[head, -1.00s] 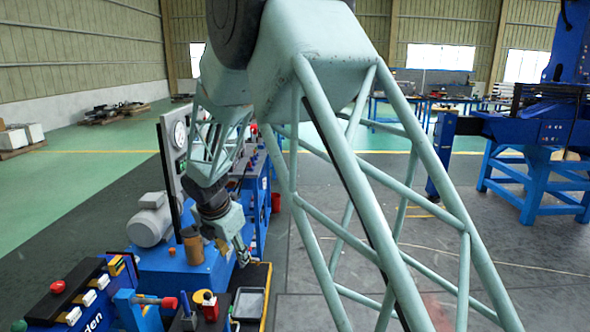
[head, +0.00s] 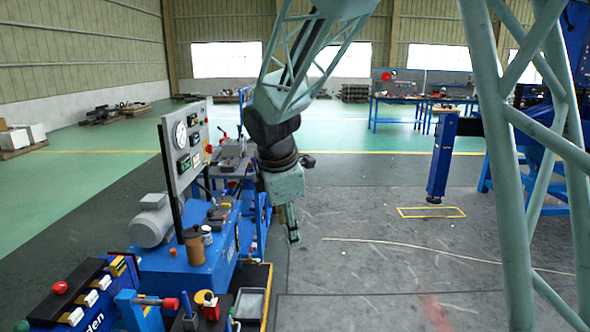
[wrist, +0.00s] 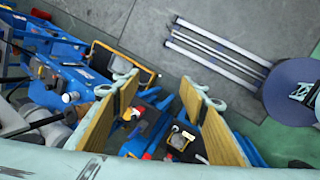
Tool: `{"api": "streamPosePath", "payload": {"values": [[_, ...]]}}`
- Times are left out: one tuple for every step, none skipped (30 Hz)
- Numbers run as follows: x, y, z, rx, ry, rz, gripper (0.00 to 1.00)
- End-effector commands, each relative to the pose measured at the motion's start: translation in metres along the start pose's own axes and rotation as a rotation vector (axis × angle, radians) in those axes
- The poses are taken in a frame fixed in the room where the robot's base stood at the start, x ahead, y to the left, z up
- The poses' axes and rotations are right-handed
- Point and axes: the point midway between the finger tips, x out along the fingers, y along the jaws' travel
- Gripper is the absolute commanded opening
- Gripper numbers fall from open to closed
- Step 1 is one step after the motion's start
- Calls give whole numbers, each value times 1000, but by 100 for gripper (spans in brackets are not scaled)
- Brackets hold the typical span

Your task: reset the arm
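My gripper (head: 290,222) hangs pointing down in the head view, to the right of the blue test stand and over the dark grey floor. In the wrist view my gripper (wrist: 162,82) shows two fingers with yellowish pads, spread well apart. Nothing is held between them; the bench and floor show far below in the gap. My arm comes down from the top of the head view and hangs clear of the stand.
The blue stand (head: 185,268) with a gauge panel (head: 184,145) and grey motor (head: 150,225) is at left. The floor between is open.

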Motion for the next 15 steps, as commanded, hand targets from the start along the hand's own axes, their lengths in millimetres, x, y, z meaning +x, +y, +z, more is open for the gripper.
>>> {"api": "streamPosePath", "payload": {"values": [[-9,-6,8,35,0,0,39],[-13,-10,13,57,0,-1,39],[-20,-14,18,86,0,-1,39],[-24,-18,22,107,0,-3,39],[-28,-22,26,128,0,-4,39],[-34,-28,32,157,0,-5,39],[-38,-32,35,178,0,-7,39],[-42,-36,39,201,0,-7,39],[-48,-41,44,229,1,-8,39],[-52,-46,48,251,1,-9,39],[-56,-50,51,271,1,-9,39],[-62,-55,56,300,1,-10,39],[-65,-60,59,321,1,-11,39],[-69,-64,63,343,1,-12,39],[-74,-70,67,372,1,-14,39]]}}
